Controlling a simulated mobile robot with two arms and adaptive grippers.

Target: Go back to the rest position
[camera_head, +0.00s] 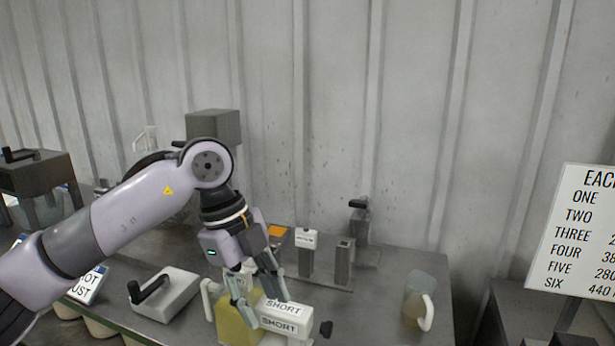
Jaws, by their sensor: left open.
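My left gripper (262,302) hangs down from my left arm, which comes in from the left. Its fingers are apart, and I see nothing held between them. In the picture its fingertips overlap a yellow-filled jug (236,325) with a pale handle and the white blocks marked SHORT (283,326). I cannot tell whether a finger touches either of them. The fingers hide part of the jug and of the blocks. My right gripper is not in view.
The grey table (385,290) also bears a crank-handled box (166,295), upright posts (344,262) and a clear jug (419,299) near its right edge. A number sign (580,235) stands at the right. A corrugated wall (330,110) closes the back.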

